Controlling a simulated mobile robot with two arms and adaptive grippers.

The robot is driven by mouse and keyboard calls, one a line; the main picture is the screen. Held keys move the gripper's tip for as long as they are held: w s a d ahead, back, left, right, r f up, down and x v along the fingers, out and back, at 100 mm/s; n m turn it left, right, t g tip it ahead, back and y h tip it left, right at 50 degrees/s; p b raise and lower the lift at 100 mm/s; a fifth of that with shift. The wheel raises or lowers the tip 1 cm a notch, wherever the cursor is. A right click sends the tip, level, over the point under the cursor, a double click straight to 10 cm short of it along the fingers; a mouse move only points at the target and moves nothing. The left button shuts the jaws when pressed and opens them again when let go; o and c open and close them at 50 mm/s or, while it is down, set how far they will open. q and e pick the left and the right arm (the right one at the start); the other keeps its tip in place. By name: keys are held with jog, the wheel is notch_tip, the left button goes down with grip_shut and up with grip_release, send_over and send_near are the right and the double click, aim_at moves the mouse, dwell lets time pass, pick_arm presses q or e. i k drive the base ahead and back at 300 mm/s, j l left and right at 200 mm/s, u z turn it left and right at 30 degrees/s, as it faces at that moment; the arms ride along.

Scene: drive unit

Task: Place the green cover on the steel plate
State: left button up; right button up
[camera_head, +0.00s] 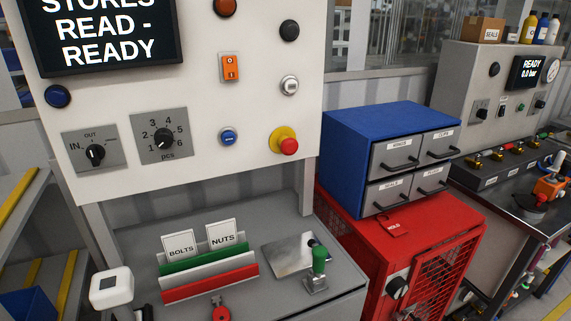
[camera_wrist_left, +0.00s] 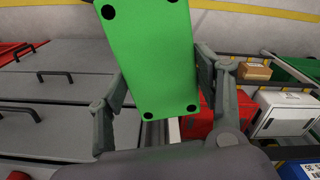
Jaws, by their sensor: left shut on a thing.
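The green cover (camera_wrist_left: 155,60) is a flat bright green plate with dark round spots near its corners. It shows in the left wrist view, and its top end runs out of the picture. My left gripper (camera_wrist_left: 160,82) is shut on the cover, with one finger at each long side. The steel plate (camera_head: 288,254) is a shiny sheet on the grey bench in the head view. A green-handled clamp (camera_head: 318,262) stands at its right side and hides part of it. Neither gripper shows in the head view. The right gripper is in no view.
A holder with green and red strips (camera_head: 210,281) and BOLTS and NUTS cards stands left of the plate. A blue drawer cabinet (camera_head: 345,160) sits on a red cage (camera_head: 435,250) to the right. A control panel (camera_head: 200,110) overhangs behind. A red emergency button (camera_head: 288,146) protrudes.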

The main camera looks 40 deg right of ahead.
aim_at(296, 252)
jog(key=k+l+z, duration=0.15)
jog(key=l, duration=1.2)
jog(key=l+z, duration=0.1)
jog(key=l, duration=1.2)
